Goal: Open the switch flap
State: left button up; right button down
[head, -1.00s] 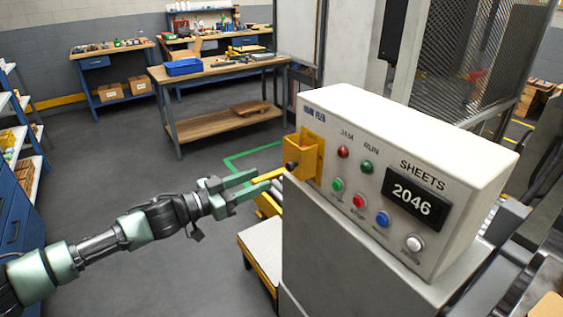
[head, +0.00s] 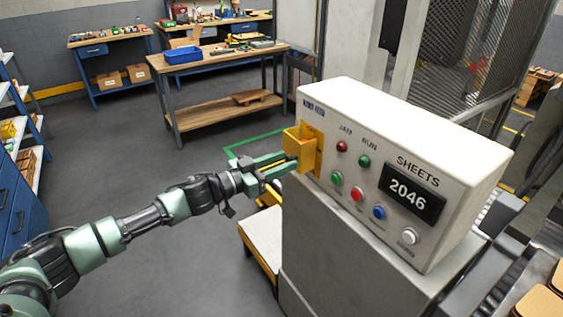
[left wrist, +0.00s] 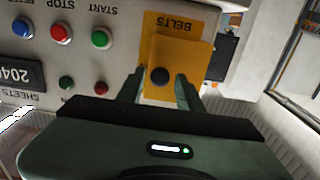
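The switch flap is a yellow cover (head: 297,146) at the left end of the control box front in the head view. It stands out from a yellow backing plate. In the left wrist view the flap (left wrist: 188,62) is upside down, below the word BELTS, with a round black knob (left wrist: 160,76) on it. My left gripper (head: 287,163) is at the flap's lower part. Its fingers (left wrist: 160,82) are apart, one on each side of the knob, with gaps visible. The knob is hidden in the head view. My right gripper is not in view.
The white control box (head: 405,150) carries several buttons, lamps and a SHEETS display (head: 411,194) reading 2046, right of the flap. A wooden workbench (head: 220,62) with a blue tray stands behind. The floor left of the machine is open.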

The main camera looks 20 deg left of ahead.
pick_arm(q)
grip_shut()
dwell(1.2)
